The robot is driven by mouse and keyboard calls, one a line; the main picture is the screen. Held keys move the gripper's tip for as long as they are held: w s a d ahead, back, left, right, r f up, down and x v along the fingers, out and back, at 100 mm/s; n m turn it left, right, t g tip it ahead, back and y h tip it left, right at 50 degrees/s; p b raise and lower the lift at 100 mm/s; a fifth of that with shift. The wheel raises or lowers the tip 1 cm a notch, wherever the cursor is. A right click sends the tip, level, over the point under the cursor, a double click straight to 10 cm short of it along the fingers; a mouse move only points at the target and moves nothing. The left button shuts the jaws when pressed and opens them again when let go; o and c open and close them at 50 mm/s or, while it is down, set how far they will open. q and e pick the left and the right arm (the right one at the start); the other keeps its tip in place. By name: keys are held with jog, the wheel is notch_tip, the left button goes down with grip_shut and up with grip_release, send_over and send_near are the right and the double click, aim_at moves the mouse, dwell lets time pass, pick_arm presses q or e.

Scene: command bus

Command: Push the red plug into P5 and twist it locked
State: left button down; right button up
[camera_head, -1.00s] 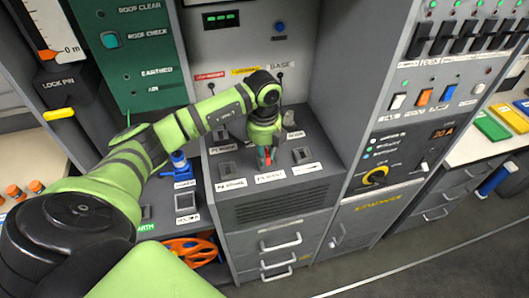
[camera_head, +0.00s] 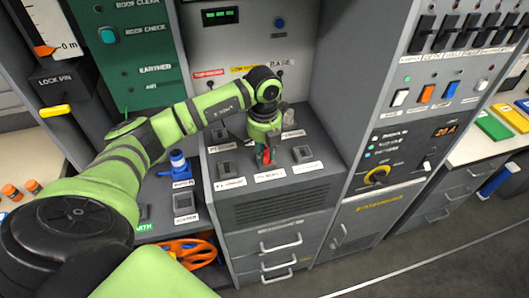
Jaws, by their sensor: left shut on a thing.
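The red plug (camera_head: 266,156) shows as a small red piece below my left gripper (camera_head: 264,150), which is shut on it. The gripper points down over the middle of the sloped grey socket panel (camera_head: 316,143). The plug is at the middle front socket, just behind a white label (camera_head: 269,175) too blurred to read surely as P5. The gripper hides most of the plug and the socket, so I cannot tell how deep the plug sits or how far it is turned. My right gripper is not in view.
Other sockets sit close by, at the front left (camera_head: 228,170) and front right (camera_head: 302,154). A switch cabinet (camera_head: 403,145) rises at the right.

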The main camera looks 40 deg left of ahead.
pick_arm(q)
jog(key=shift+f, duration=0.1)
jog(key=shift+a+f+m+b, duration=0.1)
jog(key=shift+m+b, duration=0.35)
jog(key=shift+m, duration=0.25)
jog(key=shift+m+b, duration=0.4)
jog(key=shift+m, duration=0.9)
jog(key=shift+m+b, duration=0.4)
jog(key=shift+m, duration=0.5)
